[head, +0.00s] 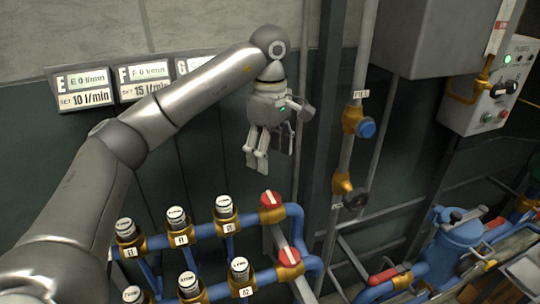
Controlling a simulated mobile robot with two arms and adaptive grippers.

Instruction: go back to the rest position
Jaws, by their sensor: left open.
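My left arm comes in from the left. Its gripper (258,160) hangs with its fingers pointing down and slightly apart, open and empty. It is above the valve manifold and to the left of the vertical pipe, touching neither as far as I can tell. My right gripper is not in the head view.
Below is a blue manifold (200,231) with several white-capped valves and a red-handled valve (270,200). A blue-knobbed valve (366,128) sits on the vertical pipe. Flow displays (84,88) are on the wall. A control box (490,90) and a blue pump (452,240) stand right.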

